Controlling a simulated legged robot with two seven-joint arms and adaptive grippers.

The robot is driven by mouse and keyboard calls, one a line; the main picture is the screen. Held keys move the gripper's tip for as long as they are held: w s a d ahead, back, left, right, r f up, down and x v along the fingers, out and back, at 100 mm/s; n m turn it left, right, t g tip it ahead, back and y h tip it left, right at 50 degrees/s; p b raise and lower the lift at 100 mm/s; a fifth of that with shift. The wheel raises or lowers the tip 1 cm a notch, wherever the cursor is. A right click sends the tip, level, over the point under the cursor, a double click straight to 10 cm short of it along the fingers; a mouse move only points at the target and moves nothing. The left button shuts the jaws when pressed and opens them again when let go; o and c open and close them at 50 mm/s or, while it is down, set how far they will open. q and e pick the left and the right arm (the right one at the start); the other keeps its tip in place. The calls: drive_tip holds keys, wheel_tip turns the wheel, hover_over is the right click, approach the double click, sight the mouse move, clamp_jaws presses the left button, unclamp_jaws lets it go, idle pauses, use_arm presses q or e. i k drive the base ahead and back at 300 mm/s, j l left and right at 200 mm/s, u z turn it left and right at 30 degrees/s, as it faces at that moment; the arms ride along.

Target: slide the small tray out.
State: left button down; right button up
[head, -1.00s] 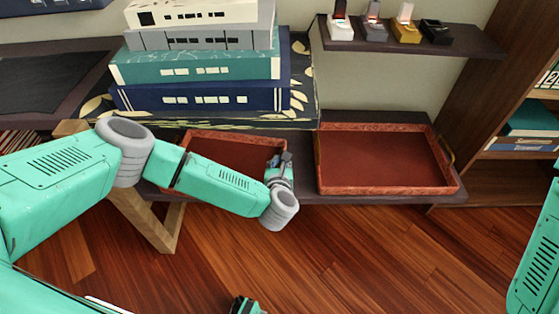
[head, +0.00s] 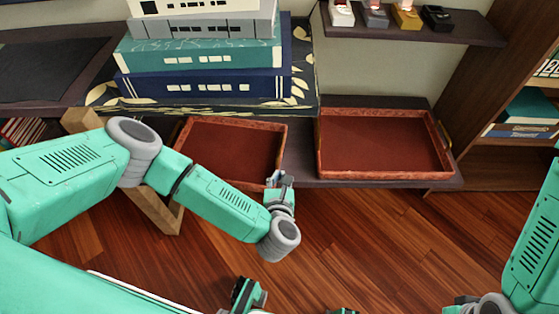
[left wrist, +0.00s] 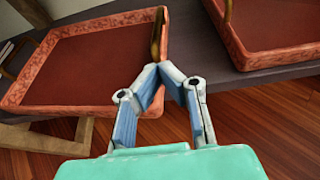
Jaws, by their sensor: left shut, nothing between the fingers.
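The small tray (head: 232,150), red-brown with a mottled rim, lies on the lower shelf left of a larger tray. Its front reaches out past the shelf edge. It also shows in the left wrist view (left wrist: 80,65), with a brass handle (left wrist: 157,32) on its right side. My left gripper (head: 279,180) is at the tray's front right corner. In the left wrist view its fingertips (left wrist: 165,70) are together with nothing between them, in front of the right rim; whether they touch it I cannot tell.
The large tray (head: 385,145) sits on the shelf to the right. A wooden leg (head: 155,210) stands at the left. Small boxes (head: 390,15) line the upper shelf. The floor in front is open.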

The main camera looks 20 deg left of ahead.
sight(243, 154)
drive_tip(key=i+l+u, duration=0.15)
drive_tip(key=u, duration=0.25)
drive_tip(key=i+l+u, duration=0.2)
drive_tip(key=u, duration=0.2)
drive_tip(key=i+l+u, duration=0.2)
drive_tip(key=u, duration=0.2)
drive_tip(key=l, duration=0.1)
